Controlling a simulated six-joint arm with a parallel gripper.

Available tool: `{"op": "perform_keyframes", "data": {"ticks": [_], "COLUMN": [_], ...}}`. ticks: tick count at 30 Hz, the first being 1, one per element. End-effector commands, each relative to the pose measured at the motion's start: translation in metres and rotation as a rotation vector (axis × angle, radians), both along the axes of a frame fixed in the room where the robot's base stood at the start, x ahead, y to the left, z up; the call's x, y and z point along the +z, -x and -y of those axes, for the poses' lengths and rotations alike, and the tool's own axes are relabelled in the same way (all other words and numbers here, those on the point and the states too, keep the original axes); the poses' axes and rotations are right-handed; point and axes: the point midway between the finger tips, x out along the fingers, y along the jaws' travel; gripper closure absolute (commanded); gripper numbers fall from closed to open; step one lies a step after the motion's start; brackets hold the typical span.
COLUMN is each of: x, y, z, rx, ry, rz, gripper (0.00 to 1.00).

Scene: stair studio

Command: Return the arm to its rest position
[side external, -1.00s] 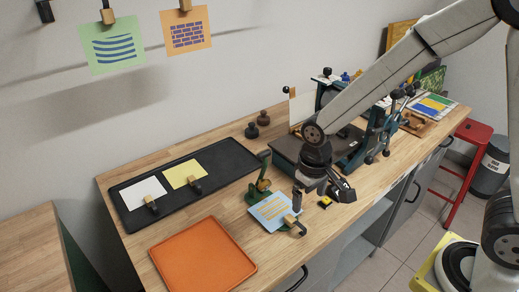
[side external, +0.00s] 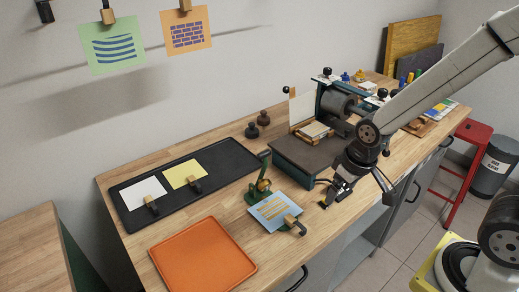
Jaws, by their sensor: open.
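My gripper (side external: 333,194) is at the end of the arm, above the front edge of the wooden workbench. Its jaws are open and nothing shows between them. A small dark and yellow piece (side external: 323,205) lies on the bench close to the jaws; I cannot tell whether they touch it. To the left of my gripper, a light blue card (side external: 269,208) with yellow lines lies by a green stand (side external: 259,185), with a dark-handled clip (side external: 293,223) on its right side.
A black tray (side external: 226,150) holds a white card (side external: 137,192) and a yellow card (side external: 176,173) with clips. An orange tray (side external: 203,257) lies in front. A grey press (side external: 300,165) stands behind my gripper. A red stool (side external: 469,150) stands at the right.

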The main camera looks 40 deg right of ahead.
Motion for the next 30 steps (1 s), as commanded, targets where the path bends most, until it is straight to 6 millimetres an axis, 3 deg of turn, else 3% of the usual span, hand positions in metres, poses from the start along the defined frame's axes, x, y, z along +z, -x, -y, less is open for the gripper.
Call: {"op": "perform_keyframes", "data": {"ticks": [6,30], "x": [0.0017,0.0016], "y": [0.0102,0.0098], "z": [0.0106,0.0102], "rx": [-0.001,-0.001], "ry": [0.007,0.007], "rz": [0.039,0.039], "gripper": [0.00,0.00]}}
